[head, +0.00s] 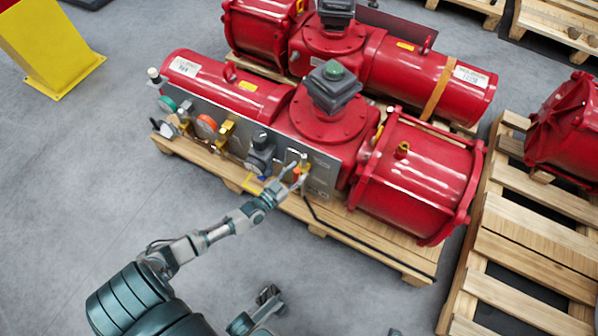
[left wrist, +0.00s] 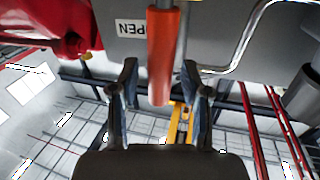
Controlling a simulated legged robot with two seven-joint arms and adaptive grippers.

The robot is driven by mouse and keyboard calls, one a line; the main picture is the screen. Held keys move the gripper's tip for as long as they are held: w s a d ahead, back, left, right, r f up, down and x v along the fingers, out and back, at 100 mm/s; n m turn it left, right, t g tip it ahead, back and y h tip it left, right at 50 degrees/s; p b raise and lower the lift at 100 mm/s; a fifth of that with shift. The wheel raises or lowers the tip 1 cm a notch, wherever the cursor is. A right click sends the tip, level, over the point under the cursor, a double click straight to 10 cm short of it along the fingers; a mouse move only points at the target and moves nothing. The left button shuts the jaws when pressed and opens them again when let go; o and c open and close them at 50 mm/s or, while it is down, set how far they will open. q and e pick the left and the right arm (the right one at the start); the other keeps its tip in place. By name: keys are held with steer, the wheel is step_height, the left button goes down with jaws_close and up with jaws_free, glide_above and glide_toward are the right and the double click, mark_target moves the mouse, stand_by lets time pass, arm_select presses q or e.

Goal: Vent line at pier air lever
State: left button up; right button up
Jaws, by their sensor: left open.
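The red valve actuator (head: 325,125) lies on a wooden pallet, with a grey control panel (head: 318,176) along its near side. A small orange-red lever (head: 296,172) is at the panel's right part. My left gripper (head: 294,175) is at this lever. In the left wrist view the orange lever handle (left wrist: 163,55) hangs between the two spread fingers of my left gripper (left wrist: 160,70), with gaps on both sides. An upside-down label reading OPEN (left wrist: 131,27) is beside it. My right gripper (head: 268,294) seems to show low in the head view, too small to read its jaws.
A dark knob unit (head: 260,153), brass fittings (head: 224,131) and gauges (head: 206,126) line the panel to the left. A black hose (head: 345,232) runs along the pallet. A second red actuator (head: 400,70) stands behind.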

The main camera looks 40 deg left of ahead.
arm_select(q)
steer(key=shift+w, duration=0.1)
jaws_close()
